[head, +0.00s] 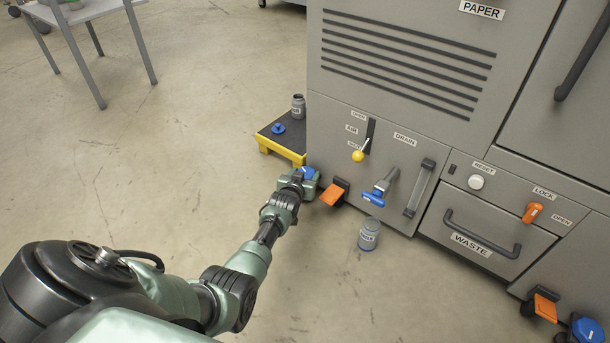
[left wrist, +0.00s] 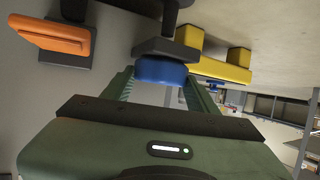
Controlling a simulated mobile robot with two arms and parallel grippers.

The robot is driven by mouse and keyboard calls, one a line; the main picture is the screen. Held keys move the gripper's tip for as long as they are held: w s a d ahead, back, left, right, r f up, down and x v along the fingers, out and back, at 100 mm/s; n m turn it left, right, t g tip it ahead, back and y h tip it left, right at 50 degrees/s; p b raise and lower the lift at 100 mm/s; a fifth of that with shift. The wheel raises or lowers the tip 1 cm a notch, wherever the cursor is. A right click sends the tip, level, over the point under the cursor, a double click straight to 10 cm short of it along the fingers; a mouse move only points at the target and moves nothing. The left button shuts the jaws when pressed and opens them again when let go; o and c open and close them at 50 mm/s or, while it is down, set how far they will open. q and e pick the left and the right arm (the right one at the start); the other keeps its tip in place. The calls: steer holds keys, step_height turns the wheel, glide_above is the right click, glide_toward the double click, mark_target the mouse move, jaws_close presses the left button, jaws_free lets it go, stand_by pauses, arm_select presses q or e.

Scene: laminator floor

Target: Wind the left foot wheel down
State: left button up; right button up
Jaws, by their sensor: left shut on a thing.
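The left foot wheel (head: 308,172) is a blue knob low at the near left corner of the grey machine. In the left wrist view, the blue wheel (left wrist: 161,72) sits between my two fingers, under a dark block. My left gripper (head: 303,180) is shut on it, with the arm stretched out low over the floor. In the left wrist view the fingers (left wrist: 160,88) stand on either side of the wheel. The wheel's lower part and its contact with the floor are hidden. My right gripper does not show.
An orange pedal (head: 332,195) is just right of the gripper. A grey jar (head: 369,236) stands on the floor below the blue drain handle (head: 373,197). A yellow-edged black step (head: 283,149) stands behind. Another blue wheel (head: 588,330) is at far right.

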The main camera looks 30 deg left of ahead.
arm_select(q)
steer(key=shift+a+m+h, duration=0.15)
steer(key=shift+m+h, duration=0.15)
steer(key=shift+a+m+h, duration=0.1)
steer(key=shift+m+h, duration=0.3)
steer(key=shift+a+f+m+h+b, duration=0.1)
steer(key=shift+m+h+b, duration=0.3)
steer(key=shift+h+b, duration=0.1)
steer(key=m+h+b, duration=0.1)
steer(key=b, duration=0.2)
steer(key=m+h+b, duration=0.2)
steer(key=b, duration=0.1)
steer(key=shift+a+t+h, duration=0.2)
steer(key=shift+t+h, duration=0.1)
steer(key=shift+m+h+b, duration=0.6)
steer(key=shift+b, duration=0.05)
steer(key=shift+m+h, duration=0.3)
steer(key=shift+r+m+h, duration=0.2)
steer(key=shift+m+h, duration=0.1)
steer(key=shift+h, duration=0.2)
steer(key=o, duration=1.4)
steer(key=shift+c, duration=0.2)
